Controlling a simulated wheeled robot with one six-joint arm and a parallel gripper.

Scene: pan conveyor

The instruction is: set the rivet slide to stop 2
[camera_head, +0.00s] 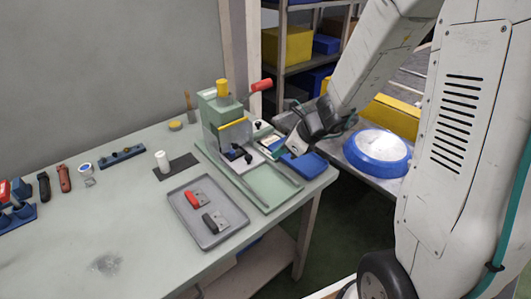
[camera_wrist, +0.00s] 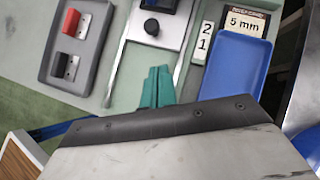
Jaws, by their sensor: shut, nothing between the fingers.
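The rivet slide, a dark block with a round black knob (camera_wrist: 151,26), shows at the top of the wrist view on a pale track. A white plate with the numbers 2 and 1 (camera_wrist: 205,38) is to its right, with 2 above 1. The knob is roughly level with the 2 in the picture, but I cannot tell which stop the slide is at. My gripper's teal fingers (camera_wrist: 157,88) are shut and empty, below the knob in the wrist view and apart from it. In the head view my gripper (camera_head: 277,152) is beside the green press (camera_head: 222,125).
A blue tray (camera_wrist: 229,78) lies right of the number plate, below a "5 mm" label (camera_wrist: 245,22). A grey tray (camera_head: 232,229) holds a red-handled and a black-handled part. The press has a red lever handle (camera_head: 261,85). The front left of the table is clear.

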